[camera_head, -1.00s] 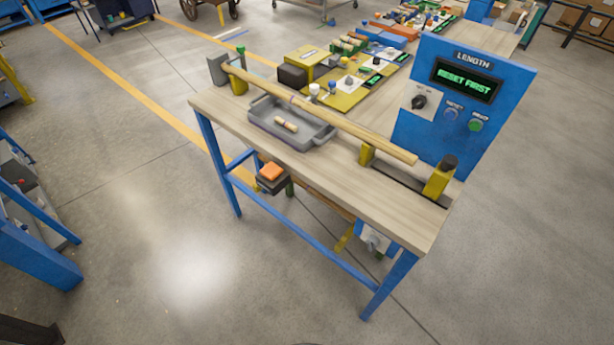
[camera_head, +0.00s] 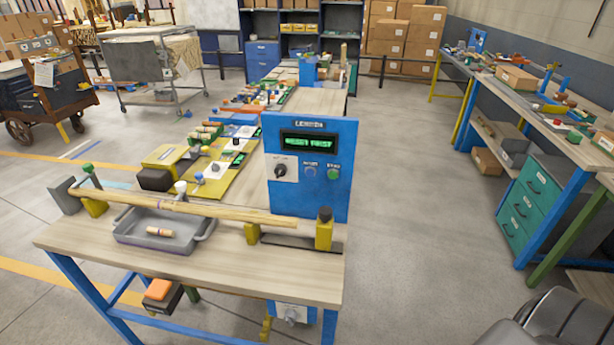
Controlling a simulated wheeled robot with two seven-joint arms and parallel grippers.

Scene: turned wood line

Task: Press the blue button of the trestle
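The trestle is a wood-topped bench (camera_head: 215,259) on blue legs. A blue upright panel (camera_head: 340,199) stands at its right end. Its green-lit display (camera_head: 308,144) appears to read "RESET FIRST". Below the display, the small blue button (camera_head: 310,171) sits between a black knob (camera_head: 281,171) on a white plate and a green button (camera_head: 334,173). Nothing covers the blue button. A long wooden rod (camera_head: 220,212) lies across yellow supports in front of the panel.
A grey tray (camera_head: 130,237) holding a short wooden piece (camera_head: 160,232) sits under the rod. An orange-topped box (camera_head: 158,290) hangs below the bench's front edge. Another bench (camera_head: 535,97) with teal drawers (camera_head: 527,208) stands at right. Open floor (camera_head: 420,220) lies between the benches.

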